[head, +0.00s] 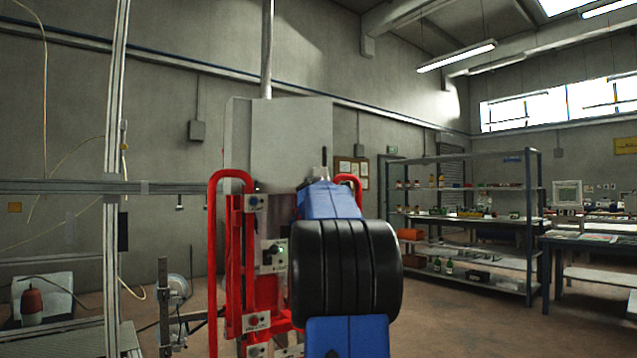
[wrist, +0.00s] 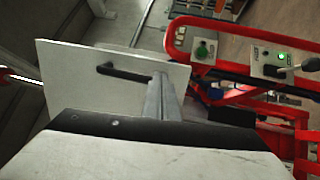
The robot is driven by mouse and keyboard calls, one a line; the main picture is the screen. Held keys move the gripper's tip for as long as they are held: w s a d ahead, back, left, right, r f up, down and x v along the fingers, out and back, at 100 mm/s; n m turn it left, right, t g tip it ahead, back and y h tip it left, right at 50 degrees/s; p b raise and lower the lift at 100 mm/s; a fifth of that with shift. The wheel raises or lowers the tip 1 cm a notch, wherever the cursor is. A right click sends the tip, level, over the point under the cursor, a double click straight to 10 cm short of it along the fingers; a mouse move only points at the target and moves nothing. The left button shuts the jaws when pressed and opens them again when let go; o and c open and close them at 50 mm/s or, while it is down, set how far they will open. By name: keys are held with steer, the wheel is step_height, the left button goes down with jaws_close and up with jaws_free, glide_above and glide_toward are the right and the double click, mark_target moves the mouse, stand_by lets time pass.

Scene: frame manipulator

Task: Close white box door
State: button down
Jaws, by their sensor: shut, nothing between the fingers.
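The white box (head: 238,140) stands at the top of the red frame, below a vertical pole. Its pale flat door panel (head: 291,140) shows to the right in the head view. In the wrist view the white door (wrist: 75,75) fills the upper left, with a black bar handle (wrist: 125,72) on its face. I cannot tell how far the door stands from the box. My gripper (wrist: 160,82) is shut and empty, its grey fingers close to the door's right part, right of the handle. Contact is unclear. My arm mostly hides the gripper in the head view.
The red tubular frame (head: 213,240) with control panels stands below the box. A green button (wrist: 203,48) and a switch panel (wrist: 280,66) are to the right in the wrist view. A shelf rack (head: 470,260) stands farther right. An aluminium post (head: 115,150) is at left.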

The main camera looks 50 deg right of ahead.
steer(key=w+d+n+t+y, duration=0.4)
steer(key=w+d, duration=0.8)
steer(key=d, duration=0.4)
steer(key=shift+n+t+y, duration=0.3)
steer(key=shift+t+y, duration=0.2)
steer(key=shift+t, duration=0.4)
steer(key=shift+w+d, duration=0.1)
steer(key=shift+w, duration=0.05)
